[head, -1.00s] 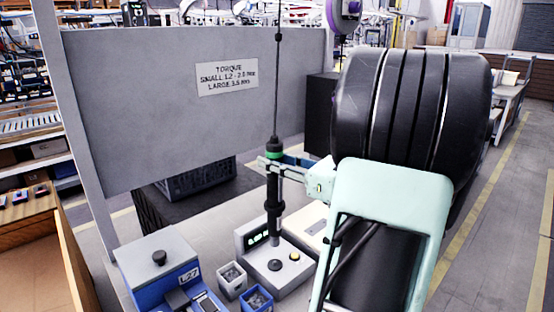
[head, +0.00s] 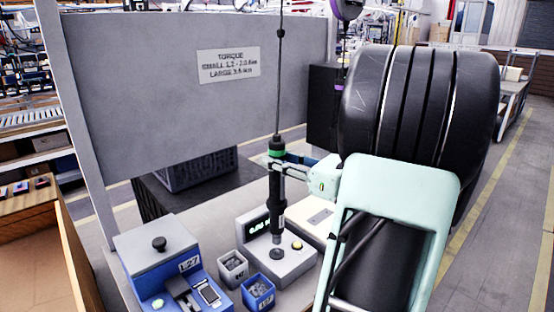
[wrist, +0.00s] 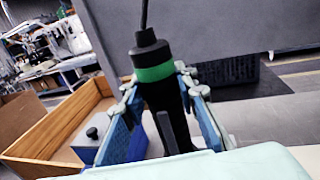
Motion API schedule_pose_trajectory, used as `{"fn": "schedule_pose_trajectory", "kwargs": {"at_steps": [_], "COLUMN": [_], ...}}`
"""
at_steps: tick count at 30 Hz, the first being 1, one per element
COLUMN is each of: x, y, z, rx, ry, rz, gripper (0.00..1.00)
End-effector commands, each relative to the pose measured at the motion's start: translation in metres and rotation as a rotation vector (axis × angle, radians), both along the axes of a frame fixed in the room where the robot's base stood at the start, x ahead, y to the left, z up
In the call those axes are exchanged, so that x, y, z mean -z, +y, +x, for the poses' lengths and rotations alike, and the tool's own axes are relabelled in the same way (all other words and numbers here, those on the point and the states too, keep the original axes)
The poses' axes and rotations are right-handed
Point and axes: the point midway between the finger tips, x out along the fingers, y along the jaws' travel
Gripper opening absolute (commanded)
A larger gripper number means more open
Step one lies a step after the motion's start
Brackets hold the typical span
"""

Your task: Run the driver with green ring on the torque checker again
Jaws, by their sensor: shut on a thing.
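The driver with the green ring (head: 276,185) hangs upright on its cable in the head view. My gripper (head: 285,160) is shut on its upper body, just below the green ring. In the wrist view the driver (wrist: 155,75) stands between the two blue fingers of my gripper (wrist: 165,125). The torque checker (head: 290,265) is a light box with a dark display, a dark round socket and a yellow button. The driver's tip is over the socket; I cannot tell whether it touches.
A blue fixture (head: 165,255) labelled L27 holds a phone-like part at the left. Small bins, one grey (head: 232,267) and one blue (head: 258,292), stand beside the checker. A grey panel (head: 130,110) with a torque sign stands behind. A purple-marked balancer (head: 346,10) hangs at upper right.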

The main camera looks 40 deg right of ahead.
Motion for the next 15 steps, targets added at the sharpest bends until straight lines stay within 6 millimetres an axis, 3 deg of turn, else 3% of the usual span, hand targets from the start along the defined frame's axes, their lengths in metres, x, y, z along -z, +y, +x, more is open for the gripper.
{"fn": "schedule_pose_trajectory", "kwargs": {"at_steps": [15], "x": [0.015], "y": [0.0], "z": [0.0], "rx": [-0.002], "ry": [0.001], "rz": [0.001], "gripper": [0.0]}}
